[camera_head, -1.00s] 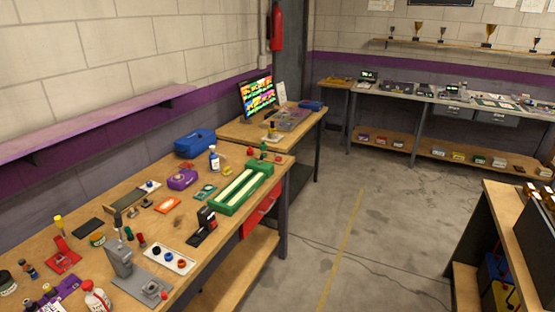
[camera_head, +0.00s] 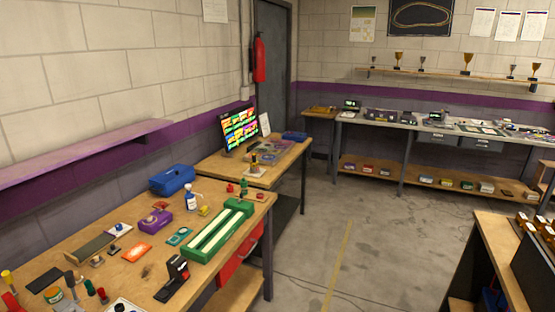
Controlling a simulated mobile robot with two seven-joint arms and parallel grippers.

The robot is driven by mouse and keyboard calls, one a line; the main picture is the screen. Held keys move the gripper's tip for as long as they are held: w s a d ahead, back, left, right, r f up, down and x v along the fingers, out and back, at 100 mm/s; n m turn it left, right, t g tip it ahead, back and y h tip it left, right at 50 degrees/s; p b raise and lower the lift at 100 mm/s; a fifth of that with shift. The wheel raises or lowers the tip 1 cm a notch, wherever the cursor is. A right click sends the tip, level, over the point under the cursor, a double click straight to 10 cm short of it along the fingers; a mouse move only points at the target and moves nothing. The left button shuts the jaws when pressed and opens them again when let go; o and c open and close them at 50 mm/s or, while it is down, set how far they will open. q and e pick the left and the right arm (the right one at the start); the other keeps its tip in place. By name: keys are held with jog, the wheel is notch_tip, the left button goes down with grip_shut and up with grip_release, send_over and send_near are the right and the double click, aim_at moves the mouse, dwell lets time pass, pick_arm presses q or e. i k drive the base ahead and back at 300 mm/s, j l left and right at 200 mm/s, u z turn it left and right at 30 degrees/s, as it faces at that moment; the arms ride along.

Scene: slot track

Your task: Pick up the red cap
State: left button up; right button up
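Neither of my grippers is in view. Several small red things lie on the left workbench (camera_head: 60,262), and I cannot tell for sure which one is the red cap. A small red piece (camera_head: 230,188) sits at the bench's far end, beside a small green upright piece (camera_head: 244,186). Another small red piece (camera_head: 260,195) is at the far right corner. A red-topped piece (camera_head: 102,296) stands near the bottom edge, and part of a red item (camera_head: 10,302) shows at the lower left. All are too small to make out in detail.
A monitor (camera_head: 240,127) stands on the table behind. The concrete floor (camera_head: 370,240) is clear.

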aim_at(230, 188)
jog(key=i+l+z, duration=0.35)
jog(key=i, duration=0.35)
jog(key=i+j+z, duration=0.1)
jog(key=i+z, duration=0.2)
jog(key=i, duration=0.45)
jog(key=i+l+u, duration=0.1)
jog(key=i+u, duration=0.15)
jog(key=i, duration=0.2)
jog(key=i+l+u, duration=0.25)
jog(key=i, duration=0.2)
jog(key=i+l+u, duration=0.25)
jog(key=i, duration=0.2)
jog(key=i+l+u, duration=0.15)
jog(key=u, duration=0.25)
jog(key=i+l+u, duration=0.25)
jog(key=u, duration=0.15)
jog(key=i+l+u, duration=0.25)
jog(key=u, duration=0.15)
